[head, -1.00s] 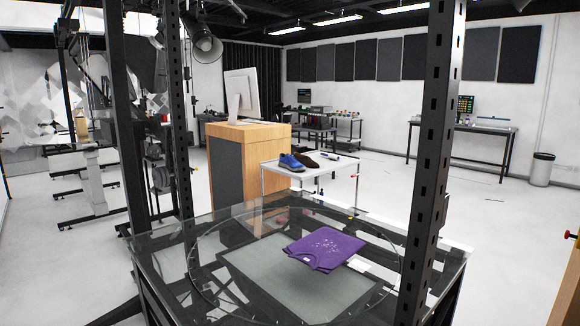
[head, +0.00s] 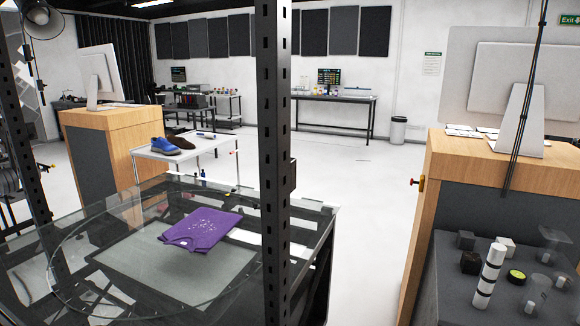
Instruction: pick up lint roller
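No lint roller can be made out for certain. A small pale and dark item (head: 206,135) lies on the white cart (head: 150,154) beyond the turntable, right of a blue shoe (head: 165,146) and a dark shoe. It is too small to tell what it is. Neither of my grippers shows in the head view.
A folded purple shirt (head: 205,230) lies on the glass turntable (head: 100,237). A dark slotted post (head: 272,150) stands in front. At right are a wooden desk (head: 440,150) with a monitor (head: 515,85) and a grey shelf (head: 450,290) with several small objects. Open floor lies between.

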